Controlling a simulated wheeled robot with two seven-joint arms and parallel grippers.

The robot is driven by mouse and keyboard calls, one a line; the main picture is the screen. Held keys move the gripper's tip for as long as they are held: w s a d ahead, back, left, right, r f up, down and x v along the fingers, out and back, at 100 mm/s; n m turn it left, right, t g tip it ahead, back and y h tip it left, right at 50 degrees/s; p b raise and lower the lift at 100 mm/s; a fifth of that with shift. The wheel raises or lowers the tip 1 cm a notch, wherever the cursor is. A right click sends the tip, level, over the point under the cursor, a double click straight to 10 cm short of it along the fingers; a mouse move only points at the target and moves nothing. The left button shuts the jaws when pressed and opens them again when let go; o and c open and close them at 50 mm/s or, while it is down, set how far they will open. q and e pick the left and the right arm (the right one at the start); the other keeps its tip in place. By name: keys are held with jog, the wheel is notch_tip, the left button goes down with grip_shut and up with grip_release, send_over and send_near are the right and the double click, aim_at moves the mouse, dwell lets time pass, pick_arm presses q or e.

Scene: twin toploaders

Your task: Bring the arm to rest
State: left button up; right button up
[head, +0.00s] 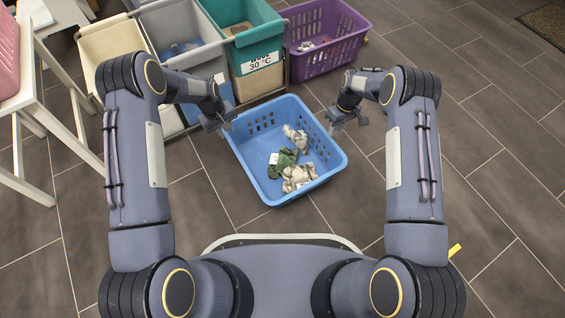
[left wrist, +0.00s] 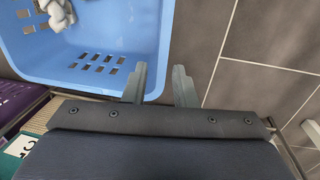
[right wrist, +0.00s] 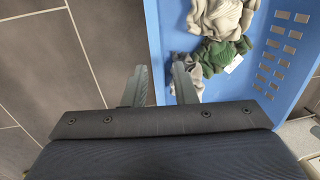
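My left gripper (head: 218,121) hangs by the left wall of the blue basket in the head view. My right gripper (head: 348,119) is to the right of the basket in the head view. The blue basket (head: 243,157) stands on the floor between both grippers. It holds a green cloth (head: 283,162) and several pale patterned cloths (head: 298,177).
A sorter with a white bin (head: 113,47), a grey bin (head: 180,22) and a teal bin (head: 262,54) stands behind the basket. A purple basket (head: 326,38) is at its right. A white table (head: 30,88) is at the left.

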jog(key=shift+r, duration=0.15)
dwell(0.4)
